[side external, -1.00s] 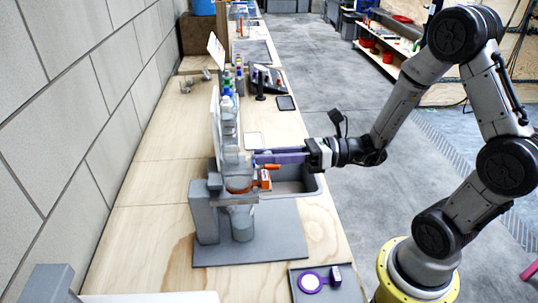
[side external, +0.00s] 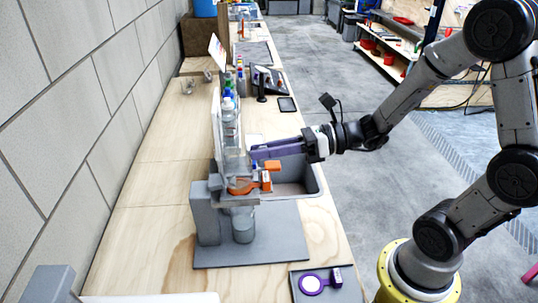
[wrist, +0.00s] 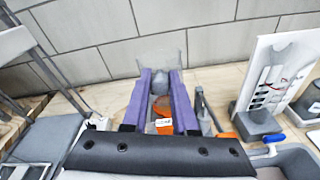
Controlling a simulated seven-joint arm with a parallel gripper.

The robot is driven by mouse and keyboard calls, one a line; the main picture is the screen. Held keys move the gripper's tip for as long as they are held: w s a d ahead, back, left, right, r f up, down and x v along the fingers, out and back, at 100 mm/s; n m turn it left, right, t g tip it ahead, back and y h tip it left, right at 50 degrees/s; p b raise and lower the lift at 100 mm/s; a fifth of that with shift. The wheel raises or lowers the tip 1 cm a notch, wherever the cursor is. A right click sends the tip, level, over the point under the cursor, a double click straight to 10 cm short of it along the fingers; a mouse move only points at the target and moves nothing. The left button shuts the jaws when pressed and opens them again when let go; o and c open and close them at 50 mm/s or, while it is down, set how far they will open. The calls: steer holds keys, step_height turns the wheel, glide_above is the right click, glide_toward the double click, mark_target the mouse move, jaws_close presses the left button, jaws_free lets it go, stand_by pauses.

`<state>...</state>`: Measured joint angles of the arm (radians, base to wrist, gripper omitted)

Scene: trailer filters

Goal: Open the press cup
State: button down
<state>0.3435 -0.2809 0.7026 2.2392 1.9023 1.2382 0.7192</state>
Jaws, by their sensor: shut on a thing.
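The press stands on the bench as a grey stand (side external: 207,215) with an orange ring or holder (side external: 243,187) and a clear jar (side external: 243,225) below it. A clear cup (side external: 235,163) shows above the orange part; its outline is faint. My gripper (side external: 254,153) reaches in from the right, its purple fingers at the clear cup's upper side. In the wrist view, the purple fingers (wrist: 161,75) stand apart with a clear cup (wrist: 161,50) at their tips. They are shut on it. Orange parts (wrist: 163,126) show below, between the fingers. Whether the cup is clear of the orange part is hard to tell.
A grey sink (side external: 295,178) lies beside the press under my gripper. Bottles (side external: 229,108) and a white board (side external: 215,120) stand behind the press. A dark tray with a purple ring (side external: 311,284) sits at the front. The block wall (side external: 75,110) is at left.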

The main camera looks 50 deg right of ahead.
steer(key=r, duration=0.1)
steer(key=w+a+r+g+h, duration=0.1)
steer(key=r+g+h, duration=0.1)
steer(key=shift+w+a, duration=0.35)
steer(key=shift+a, duration=0.05)
steer(key=w+a+r+g+h, duration=0.2)
steer(key=w+a+r, duration=0.1)
steer(key=w+a, duration=0.7)
steer(key=shift+a+f, duration=0.1)
steer(key=shift+a, duration=0.05)
stand_by(0.3)
steer(key=shift+f, duration=0.1)
steer(key=c, duration=0.9)
jaws_free()
steer(key=shift+o, duration=1)
